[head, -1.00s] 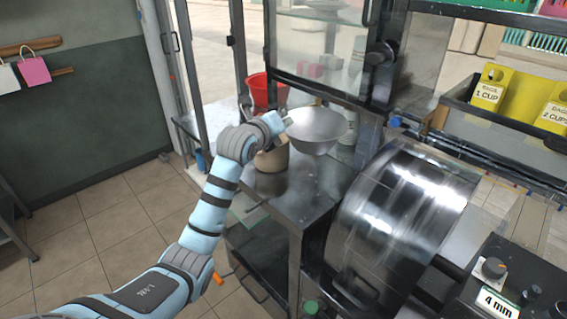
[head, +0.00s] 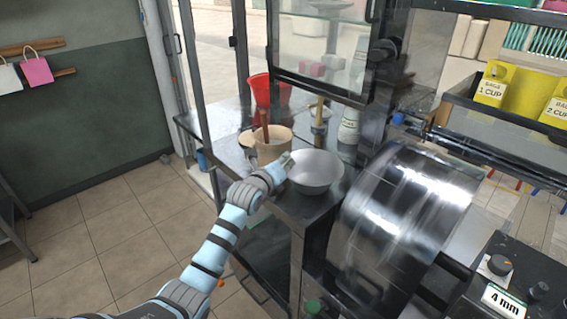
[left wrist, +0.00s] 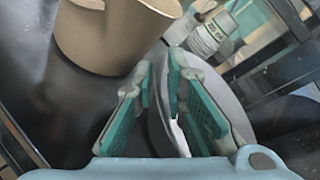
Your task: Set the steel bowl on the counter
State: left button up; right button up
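The steel bowl (head: 317,172) is upright at the right part of the metal counter (head: 297,208), and it looks to be resting on the surface. My left gripper (head: 284,167) is at the bowl's left rim. In the left wrist view the two teal-padded fingers (left wrist: 164,80) stand a little apart, with the bowl's grey wall (left wrist: 163,132) showing between and behind them. The contact under the bowl is hidden. My right gripper is in neither view.
A tan pot (head: 268,148) stands just behind my left gripper, with a red container (head: 268,93) beyond it. A white-labelled bottle (head: 349,128) is behind the bowl. A large shiny metal drum (head: 405,215) is close on the right.

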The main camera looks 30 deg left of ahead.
pick_arm(q)
jog(key=shift+o, duration=0.6)
jog(key=shift+r, duration=0.1)
jog(key=shift+s+r, duration=0.1)
jog(key=p+v, duration=0.2)
jog(key=v, duration=1)
